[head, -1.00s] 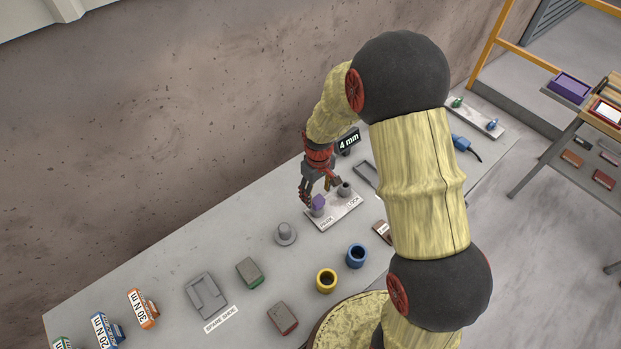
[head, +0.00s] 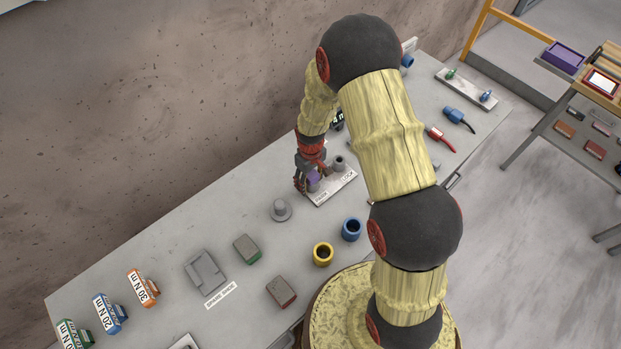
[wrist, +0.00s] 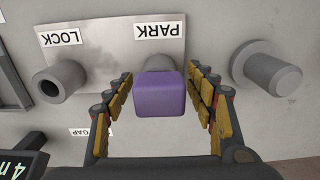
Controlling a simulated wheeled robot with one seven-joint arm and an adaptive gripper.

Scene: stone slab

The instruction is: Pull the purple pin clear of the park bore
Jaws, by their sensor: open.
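The purple pin (wrist: 160,94) sits at the PARK position of a light plate (wrist: 115,50), its block-shaped head facing the wrist camera. In the head view the pin (head: 313,177) is partly covered by my gripper (head: 306,182). In the wrist view my gripper (wrist: 160,105) is open, with one finger on each side of the pin head. A small gap shows on the right; the left finger is very near the head, and contact cannot be told. The park bore is hidden behind the pin. The LOCK bore (wrist: 62,82) is an empty grey collar on the same plate.
A grey stepped peg (head: 280,210) stands beside the plate. Yellow (head: 323,254) and blue (head: 352,229) rings and small blocks lie nearer the front. A black "4 mm" sign (wrist: 20,160) stands close to the gripper. A wall runs behind the bench.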

